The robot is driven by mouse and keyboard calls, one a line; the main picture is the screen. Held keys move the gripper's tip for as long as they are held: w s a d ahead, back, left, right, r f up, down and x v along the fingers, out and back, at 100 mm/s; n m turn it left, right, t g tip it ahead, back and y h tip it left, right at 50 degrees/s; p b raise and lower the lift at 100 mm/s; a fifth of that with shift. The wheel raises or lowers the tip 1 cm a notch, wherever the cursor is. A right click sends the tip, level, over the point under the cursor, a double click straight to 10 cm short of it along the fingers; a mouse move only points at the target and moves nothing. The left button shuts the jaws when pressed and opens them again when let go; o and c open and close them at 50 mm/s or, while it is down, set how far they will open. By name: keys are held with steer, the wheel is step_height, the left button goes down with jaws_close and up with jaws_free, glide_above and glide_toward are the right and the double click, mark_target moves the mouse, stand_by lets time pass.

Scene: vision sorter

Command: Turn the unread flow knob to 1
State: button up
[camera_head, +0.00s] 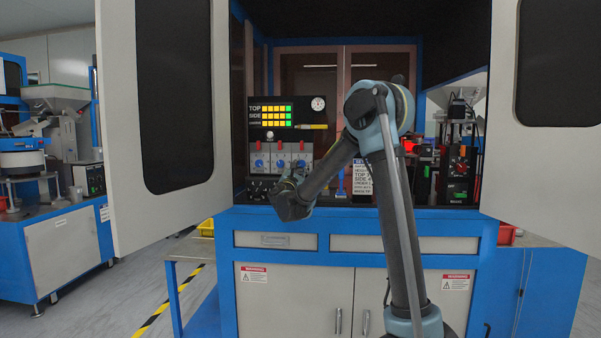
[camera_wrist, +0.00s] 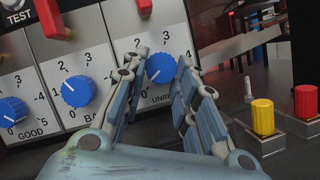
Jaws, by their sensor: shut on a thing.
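The unread flow knob (camera_wrist: 160,67) is blue, on a white dial plate labelled "UNR…", with the rest of the label covered. My gripper (camera_wrist: 160,66) has one finger on each side of this knob and is shut on it. A white mark shows on the knob's lower left. The bad knob (camera_wrist: 78,91) and good knob (camera_wrist: 12,109) are to the left. In the head view, my gripper (camera_head: 297,174) is at the right end of the knob row, and the unread knob is partly covered.
Red switches (camera_wrist: 52,18) sit above the dials. A yellow button (camera_wrist: 262,117) and a red button (camera_wrist: 306,101) stand right of my gripper. In the head view, a display panel (camera_head: 271,113) is above the knobs, and open cabinet doors (camera_head: 160,110) flank the workspace.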

steer(key=m+g+h, duration=0.1)
steer(key=m, duration=0.2)
steer(key=m+h, duration=0.1)
steer(key=m, duration=0.1)
steer(key=shift+a+r+m+g, duration=0.15)
steer(key=shift+m+g, duration=0.25)
steer(key=shift+r+m+g+h, duration=0.15)
steer(key=shift+m+g, duration=0.25)
steer(key=shift+m, duration=0.7)
steer(key=shift+m+g+h, duration=0.15)
steer(key=shift+m+g, duration=0.25)
steer(key=shift+m, duration=0.7)
steer(key=o, duration=1)
steer(key=shift+o, duration=0.2)
steer(key=shift+a, duration=0.1)
steer(key=shift+s+a, duration=0.1)
steer(key=shift+s, duration=0.15)
steer(key=v, duration=1.1)
